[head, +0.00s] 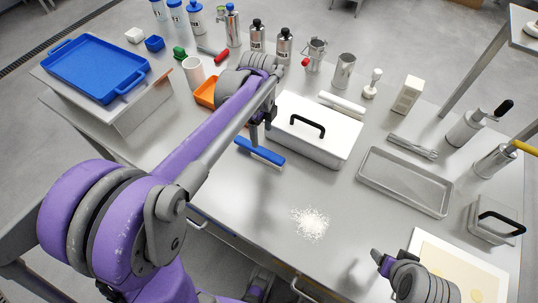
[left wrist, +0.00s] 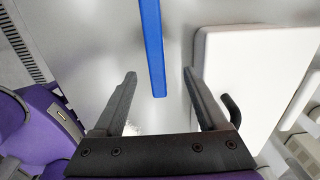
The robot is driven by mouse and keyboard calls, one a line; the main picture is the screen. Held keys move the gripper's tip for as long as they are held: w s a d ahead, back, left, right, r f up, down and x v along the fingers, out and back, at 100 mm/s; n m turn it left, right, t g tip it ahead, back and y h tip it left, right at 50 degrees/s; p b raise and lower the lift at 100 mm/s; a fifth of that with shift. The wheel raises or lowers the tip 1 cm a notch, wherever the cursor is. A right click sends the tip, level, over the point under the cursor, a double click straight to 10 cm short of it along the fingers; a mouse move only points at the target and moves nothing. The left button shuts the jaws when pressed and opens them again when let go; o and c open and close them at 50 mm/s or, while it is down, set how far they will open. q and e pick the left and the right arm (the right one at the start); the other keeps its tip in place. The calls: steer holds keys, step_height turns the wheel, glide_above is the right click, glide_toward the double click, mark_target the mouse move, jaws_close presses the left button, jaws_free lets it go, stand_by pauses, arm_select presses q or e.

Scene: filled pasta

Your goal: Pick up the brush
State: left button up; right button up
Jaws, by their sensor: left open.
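The brush (head: 260,152) has a long blue back and a pale bristle edge, and it lies on the steel table in front of the white lidded box. In the left wrist view its blue back (left wrist: 152,45) runs in from the top edge and ends between my finger outlines. My left gripper (head: 262,122) is above and just beyond the brush in the head view. The left wrist view shows the left gripper (left wrist: 160,80) open, with nothing gripped and the fingers either side of the blue strip. My right gripper (head: 381,262) is at the lower right; its opening is unclear.
The white box (head: 314,145) with a black handle stands close right of the brush. A grey tray (head: 405,181) lies farther right. A flour pile (head: 310,223) lies nearer the front. An orange container (head: 206,93) is partly behind my left arm. Bottles line the back.

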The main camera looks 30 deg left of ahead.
mark_target(262, 150)
arm_select(q)
step_height(262, 150, down, 3)
steer(key=shift+f, duration=0.15)
steer(key=f, duration=0.4)
steer(key=shift+s+d, duration=0.25)
steer(key=shift+s, duration=0.15)
steer(key=shift+f+b, duration=0.3)
steer(key=shift+f, duration=0.35)
jaws_close()
